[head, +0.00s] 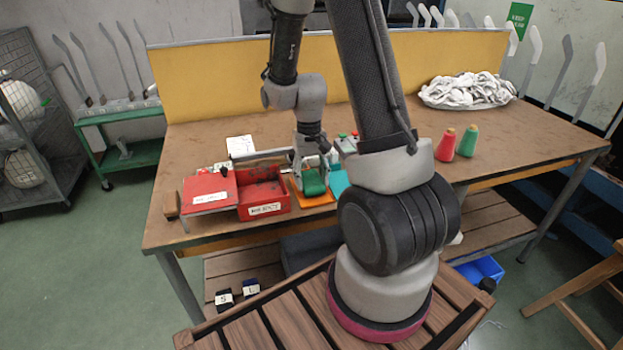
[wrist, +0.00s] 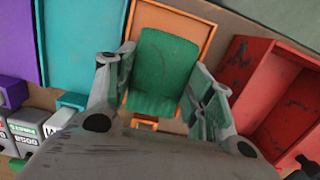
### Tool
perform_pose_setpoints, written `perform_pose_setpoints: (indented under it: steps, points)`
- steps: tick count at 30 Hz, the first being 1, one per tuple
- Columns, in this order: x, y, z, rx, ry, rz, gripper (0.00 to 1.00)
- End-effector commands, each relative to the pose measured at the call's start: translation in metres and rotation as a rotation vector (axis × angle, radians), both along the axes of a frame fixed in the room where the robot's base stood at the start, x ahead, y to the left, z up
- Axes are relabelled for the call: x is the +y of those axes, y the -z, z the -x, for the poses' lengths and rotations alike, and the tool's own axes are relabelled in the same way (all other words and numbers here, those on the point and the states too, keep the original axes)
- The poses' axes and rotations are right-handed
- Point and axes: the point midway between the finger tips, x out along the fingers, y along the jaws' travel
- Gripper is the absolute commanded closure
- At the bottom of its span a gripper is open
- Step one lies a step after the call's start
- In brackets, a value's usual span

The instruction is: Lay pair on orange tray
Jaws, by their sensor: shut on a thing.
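The pair is a green folded bundle (head: 313,183), also seen in the wrist view (wrist: 163,68). My gripper (head: 311,174) is shut on it, with one finger on each side in the wrist view (wrist: 162,80). The orange tray (head: 320,199) lies directly below the pair on the table. In the wrist view the orange tray's rim (wrist: 205,38) shows around the far end and sides of the pair. The pair is within the tray's outline. I cannot tell whether it touches the tray floor.
A red box (head: 262,196) stands close left of the tray, with a red lid or panel (head: 208,190) beside it. A teal tray (head: 339,182) is close on the right. The table's right half has free room.

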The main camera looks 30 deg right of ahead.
Motion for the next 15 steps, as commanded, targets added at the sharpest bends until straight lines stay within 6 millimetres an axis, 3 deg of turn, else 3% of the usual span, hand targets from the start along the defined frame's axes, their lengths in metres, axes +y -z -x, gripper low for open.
perform_pose_setpoints:
  steps: [11,12,15]
  points:
    - [-0.0001,0.0073,0.0,0.0,0.0,0.0,0.71]
    - [0.0,0.0076,-0.0001,-0.001,0.0,0.0,0.43]
    - [0.0,0.0074,-0.0001,-0.001,0.0,0.0,0.25]
